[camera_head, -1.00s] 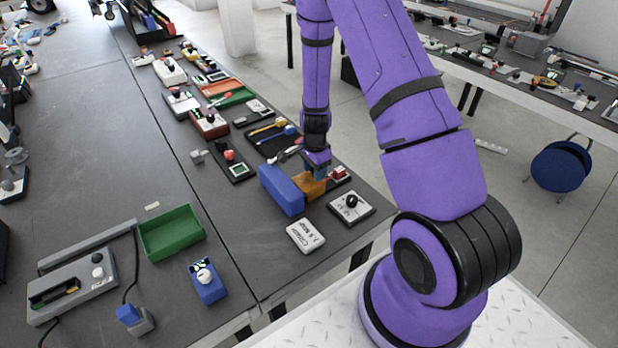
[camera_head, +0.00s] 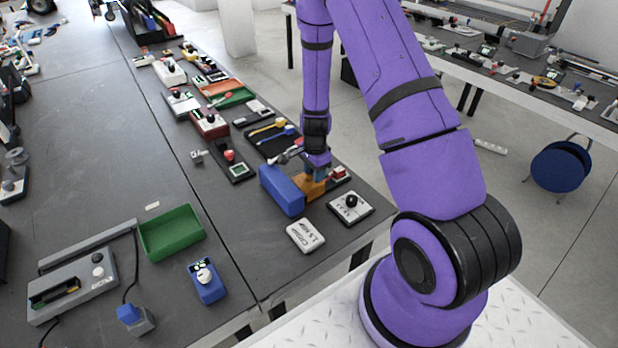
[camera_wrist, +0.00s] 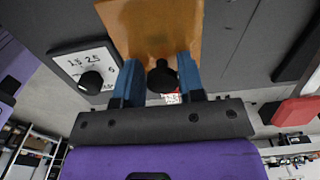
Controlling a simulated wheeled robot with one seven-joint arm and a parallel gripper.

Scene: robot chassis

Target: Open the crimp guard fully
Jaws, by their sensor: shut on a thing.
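The crimp guard looks like an amber panel (camera_wrist: 150,28) with a black knob (camera_wrist: 162,75) in the wrist view. In the head view the amber panel (camera_head: 309,189) stands beside a blue block (camera_head: 282,191), near the table's right edge. My gripper (camera_wrist: 158,70) has its blue fingers on either side of the knob and is shut on it. In the head view my gripper (camera_head: 318,172) is over the panel and hides part of it. The guard's hinge and exact angle cannot be made out.
A white box with a black knob (camera_head: 350,206) stands just right of the guard, and a white labelled box (camera_head: 305,236) lies in front. A black tray with tools (camera_head: 270,133) is behind. A green bin (camera_head: 171,232) stands on the left, with bare table between.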

